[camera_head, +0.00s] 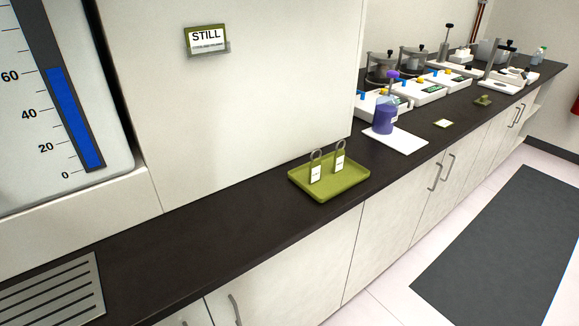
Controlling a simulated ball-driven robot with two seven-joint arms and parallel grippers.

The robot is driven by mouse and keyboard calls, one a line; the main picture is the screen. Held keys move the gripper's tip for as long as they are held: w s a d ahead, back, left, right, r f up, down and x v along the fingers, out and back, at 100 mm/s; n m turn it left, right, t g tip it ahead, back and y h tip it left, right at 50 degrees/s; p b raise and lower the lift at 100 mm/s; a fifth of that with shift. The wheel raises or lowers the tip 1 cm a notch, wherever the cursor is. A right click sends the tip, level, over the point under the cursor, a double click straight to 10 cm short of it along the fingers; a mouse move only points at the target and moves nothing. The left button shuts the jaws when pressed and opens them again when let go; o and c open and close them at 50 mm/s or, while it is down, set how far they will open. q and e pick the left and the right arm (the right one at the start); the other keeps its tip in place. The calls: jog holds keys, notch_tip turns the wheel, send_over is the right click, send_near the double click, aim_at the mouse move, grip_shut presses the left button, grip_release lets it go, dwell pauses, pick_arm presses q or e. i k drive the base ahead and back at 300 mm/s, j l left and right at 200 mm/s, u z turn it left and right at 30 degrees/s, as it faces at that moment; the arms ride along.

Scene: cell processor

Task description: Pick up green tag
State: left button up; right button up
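A green tray (330,191) sits on the dark counter near the middle of the view. Two small upright tags with grey loops on top stand in it, a left tag (316,174) and a right tag (340,161). Both show white label faces with print too small to read. I cannot tell from their faces which one is green. Neither of my grippers is in view.
A green-framed STILL sign (206,39) is on the wall panel. A purple container (385,118) stands on a white board (408,142) right of the tray. Lab devices crowd the counter's far end.

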aim_at(315, 166)
jog(key=i+l+u, duration=0.1)
jog(key=u, duration=0.25)
jog(key=i+l+u, duration=0.1)
jog(key=l+u, duration=0.6)
jog(key=i+j, duration=0.05)
jog(key=j, duration=0.05)
